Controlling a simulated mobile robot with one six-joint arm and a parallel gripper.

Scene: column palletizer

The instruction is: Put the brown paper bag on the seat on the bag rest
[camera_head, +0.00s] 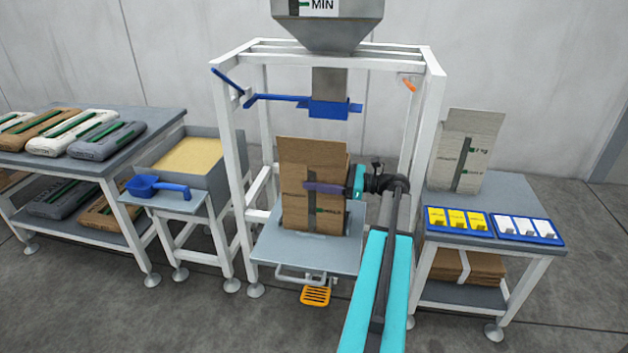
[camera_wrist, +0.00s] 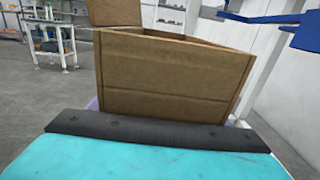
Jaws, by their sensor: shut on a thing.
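The brown paper bag (camera_head: 312,205) stands upright at the grey seat plate (camera_head: 285,250), below the blue spout clamp (camera_head: 328,109). Its base appears to meet the plate, but I cannot tell whether it bears on it. My gripper (camera_head: 325,187) reaches in from the right and is shut on the bag around mid-height. In the wrist view the bag (camera_wrist: 170,80) fills the middle, with its top open and a taller flap at the back left. I cannot tell with certainty which part is the bag rest.
White frame posts (camera_head: 426,130) stand on both sides of the bag. A right-hand table (camera_head: 470,205) holds a pale paper bag (camera_head: 465,150) and blue trays of cards (camera_head: 528,228). A bin of yellow grain (camera_head: 188,157) and a shelf of filled bags (camera_head: 95,140) stand left.

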